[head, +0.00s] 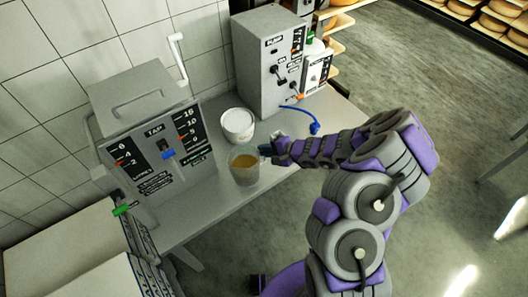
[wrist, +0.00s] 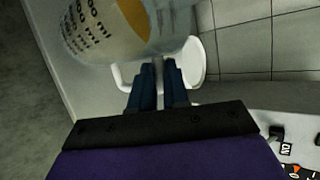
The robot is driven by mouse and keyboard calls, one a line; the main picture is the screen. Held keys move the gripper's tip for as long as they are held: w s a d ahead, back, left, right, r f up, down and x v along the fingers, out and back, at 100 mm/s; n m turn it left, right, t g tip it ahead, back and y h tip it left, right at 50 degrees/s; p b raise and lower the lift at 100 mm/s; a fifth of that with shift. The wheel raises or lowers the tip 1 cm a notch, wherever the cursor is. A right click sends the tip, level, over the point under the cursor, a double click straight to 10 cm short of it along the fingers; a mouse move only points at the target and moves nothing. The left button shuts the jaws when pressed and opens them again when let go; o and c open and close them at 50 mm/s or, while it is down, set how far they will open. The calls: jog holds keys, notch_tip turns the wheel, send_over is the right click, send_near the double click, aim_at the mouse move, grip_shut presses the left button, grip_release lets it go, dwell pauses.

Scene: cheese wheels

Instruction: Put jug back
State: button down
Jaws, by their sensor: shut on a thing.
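The jug (head: 244,167) is clear with amber liquid in it. It is at the front part of the grey bench in the head view, in front of the tap machine. My gripper (head: 267,150) is at the jug's right side, shut on it. In the wrist view the jug (wrist: 125,28) fills the top, with printed marks on its wall, and my two dark blue fingers (wrist: 158,80) are at its side. The handle is hard to make out. I cannot tell whether the jug touches the bench.
A white tub (head: 238,124) stands just behind the jug. The tap machine (head: 155,135) is to the left and a grey pump machine (head: 270,62) is at the back. A blue hose (head: 301,117) lies on the bench (head: 195,222). Cheese shelves (head: 495,22) are far right.

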jog(key=shift+w+a+f, duration=0.1)
jog(key=shift+w+a, duration=0.1)
jog(key=shift+w, duration=0.4)
jog(key=shift+w+a+f, duration=0.1)
jog(key=shift+w+a, duration=0.1)
jog(key=shift+w, duration=0.35)
notch_tip(320, 180, down, 3)
jog(key=shift+f+b, duration=0.2)
jog(key=shift+b, duration=0.55)
jog(key=shift+r, duration=0.1)
jog(key=c, duration=1.1)
grip_release()
jog(key=shift+d, duration=0.1)
